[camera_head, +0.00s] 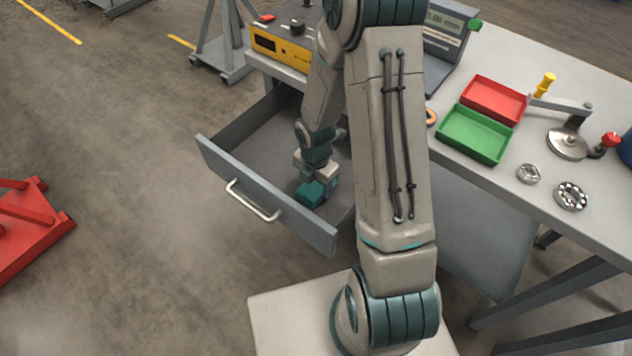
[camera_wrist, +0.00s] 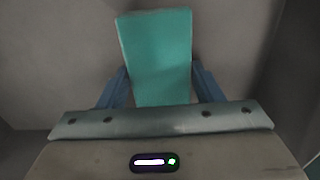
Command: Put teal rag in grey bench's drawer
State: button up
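The grey bench's drawer (camera_head: 230,190) is pulled open at the bench's left side, with a pale bar handle on its front panel. The teal rag (camera_head: 312,193) is inside the drawer's outline, close to the front panel. In the wrist view the rag (camera_wrist: 158,55) is a flat teal block between the two blue fingers of my gripper (camera_wrist: 160,88). The fingers appear to press on both its sides. My gripper also shows in the head view (camera_head: 318,177), low in the drawer. I cannot tell whether the rag touches the drawer floor.
The grey bench top (camera_head: 510,185) carries a green tray (camera_head: 475,134), a red tray (camera_head: 494,100), a yellow-fronted instrument (camera_head: 280,48) and round metal parts. A red stand (camera_head: 30,225) is at the far left.

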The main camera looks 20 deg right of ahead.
jog(key=shift+o, duration=1.4)
notch_tip(320, 180, up, 13)
jog(key=p, duration=0.2)
notch_tip(320, 180, up, 10)
jog(key=m+t+h, duration=0.1)
jog(key=m, duration=1.1)
send_over(316, 185)
jog(key=s+d, duration=0.1)
jog(key=s, duration=0.5)
jog(key=s+r+m+t+y, duration=0.1)
jog(key=s+r+m+t, duration=0.1)
jog(key=s+r+m, duration=0.5)
jog(key=shift+s+a+m, duration=0.35)
jog(key=shift+s+m, duration=0.15)
jog(key=shift+m, duration=2.7)
